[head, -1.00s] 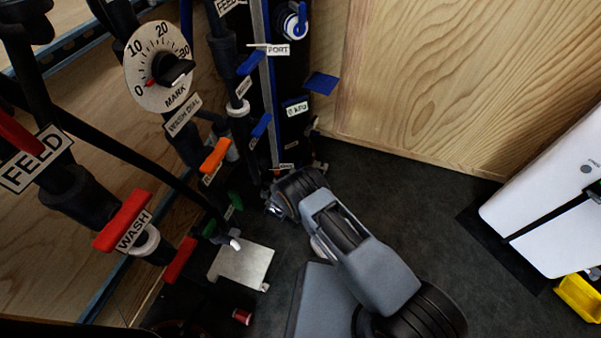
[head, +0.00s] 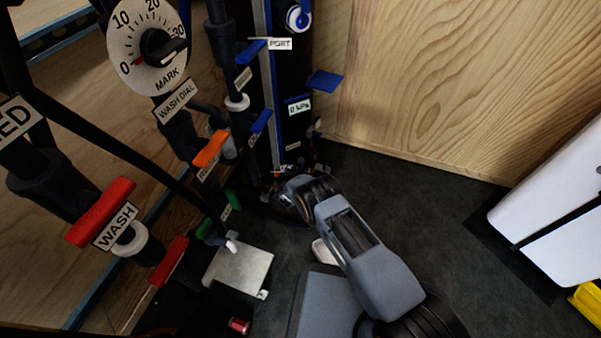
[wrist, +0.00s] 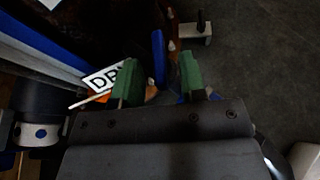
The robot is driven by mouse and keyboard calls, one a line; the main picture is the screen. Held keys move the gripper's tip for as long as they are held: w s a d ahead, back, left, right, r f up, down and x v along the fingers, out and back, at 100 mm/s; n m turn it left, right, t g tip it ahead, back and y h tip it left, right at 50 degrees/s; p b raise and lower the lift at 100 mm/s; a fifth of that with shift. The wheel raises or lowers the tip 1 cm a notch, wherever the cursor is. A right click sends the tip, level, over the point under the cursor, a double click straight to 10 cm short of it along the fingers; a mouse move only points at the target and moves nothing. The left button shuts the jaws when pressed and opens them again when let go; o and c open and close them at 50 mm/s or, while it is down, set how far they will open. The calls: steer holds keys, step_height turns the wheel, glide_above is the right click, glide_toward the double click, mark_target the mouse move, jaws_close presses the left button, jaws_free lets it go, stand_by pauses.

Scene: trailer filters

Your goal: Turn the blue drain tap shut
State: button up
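The blue drain tap handle (wrist: 158,58) stands upright in the wrist view, a thin blue lever. A white label reading "DR…" (wrist: 104,79) is beside it, partly hidden by a finger. My gripper (wrist: 160,82) is open, with one green-padded finger on each side of the lever. Gaps show on both sides, and I cannot tell whether either finger touches it. In the head view my gripper (head: 286,196) is low at the foot of the dark column, and it hides the drain tap there.
Other blue handles (head: 324,82) line the column (head: 297,130) above my gripper. An orange handle (head: 211,149), a green handle (head: 232,199) and red handles (head: 101,212) are to the left. A metal plate (head: 240,268) lies on the floor.

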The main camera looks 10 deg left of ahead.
jaws_close()
steer(key=shift+w+a+m+g+h, duration=0.1)
steer(key=shift+a+m+g+h, duration=0.05)
steer(key=shift+m+h, duration=0.65)
steer(key=shift+a+m+g+h, duration=0.15)
steer(key=shift+m+h, duration=0.55)
steer(key=shift+h, duration=0.2)
jaws_free()
